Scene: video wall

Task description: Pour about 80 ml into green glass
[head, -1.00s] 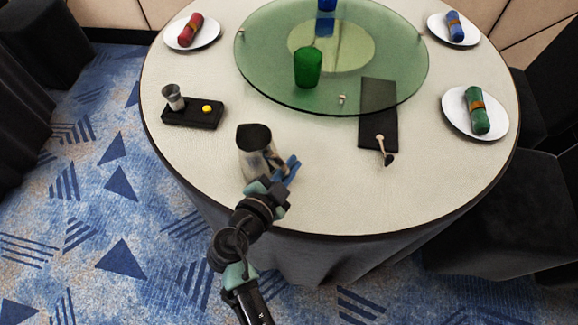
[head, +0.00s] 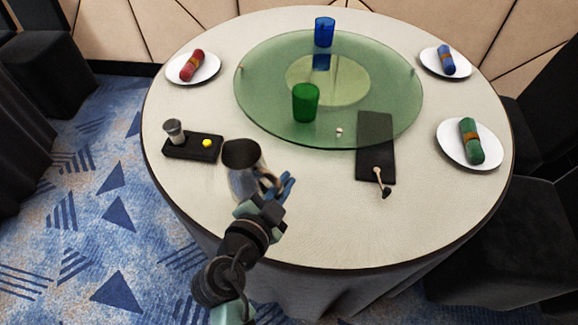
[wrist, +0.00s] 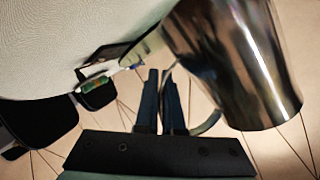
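A shiny metal pitcher (head: 245,180) with an open top is at the near left of the table in the head view. It fills the right of the wrist view (wrist: 240,60). My gripper (head: 284,187) is at the pitcher's right side, its two blue fingers closed around the handle; they also show in the wrist view (wrist: 161,100). The pitcher seems held above the table, leaning slightly left. Its contents are hidden in shadow. The green glass (head: 305,103) stands upright on the near part of the glass turntable (head: 260,75), behind and right of the pitcher.
A blue glass (head: 324,32) stands at the turntable's far side. A black tray (head: 180,152) with a metal cup (head: 174,132) and a yellow item (head: 206,143) is left of the pitcher. A dark mat (head: 375,130) with a spoon (head: 380,182) lies right. Plates with rolled napkins sit near the rim.

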